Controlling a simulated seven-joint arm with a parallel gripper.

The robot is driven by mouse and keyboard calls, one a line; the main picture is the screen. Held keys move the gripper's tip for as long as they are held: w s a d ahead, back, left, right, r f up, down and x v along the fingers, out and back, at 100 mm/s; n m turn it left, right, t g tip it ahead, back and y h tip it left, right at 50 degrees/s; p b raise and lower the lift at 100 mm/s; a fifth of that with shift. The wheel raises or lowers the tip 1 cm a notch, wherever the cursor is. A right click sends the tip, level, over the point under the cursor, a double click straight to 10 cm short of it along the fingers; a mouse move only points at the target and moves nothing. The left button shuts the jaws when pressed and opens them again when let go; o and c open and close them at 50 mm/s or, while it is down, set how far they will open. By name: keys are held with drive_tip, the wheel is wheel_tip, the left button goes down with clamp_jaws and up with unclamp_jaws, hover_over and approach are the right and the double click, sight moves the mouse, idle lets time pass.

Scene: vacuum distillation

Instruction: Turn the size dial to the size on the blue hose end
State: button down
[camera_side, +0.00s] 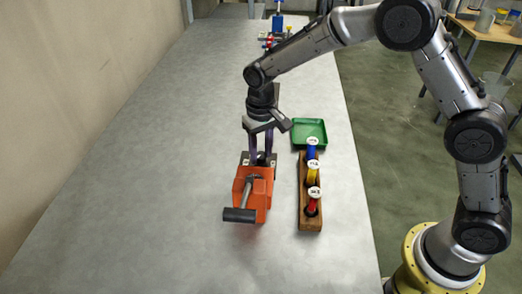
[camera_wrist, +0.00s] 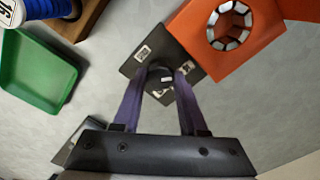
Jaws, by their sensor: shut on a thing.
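My gripper (camera_side: 261,160) is shut on the size dial, its purple fingers pointing down on either side of the dark dial knob (camera_wrist: 160,82). The dial plate (camera_wrist: 136,66) is dark, with several small white labels around the knob; they are too small to read. It sits against the orange crimping machine (camera_side: 262,190). The blue hose end (camera_side: 312,152) stands in a wooden rack to the right of the machine. In the wrist view, the blue hose end (camera_wrist: 42,62) is cut off at the upper left, and its white cap's marking is only partly visible.
The wooden rack (camera_side: 309,222) also holds a yellow hose end (camera_side: 313,174) and a red hose end (camera_side: 313,201). A green tray (camera_side: 310,131) lies behind the rack. The machine's black-gripped lever (camera_side: 240,214) sticks out in front. The table's left side is clear.

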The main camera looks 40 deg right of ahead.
sight(261, 154)
drive_tip(key=shift+c, duration=2.2)
unclamp_jaws()
drive_tip(key=shift+r, duration=0.1)
wheel_tip(261, 154, up, 14)
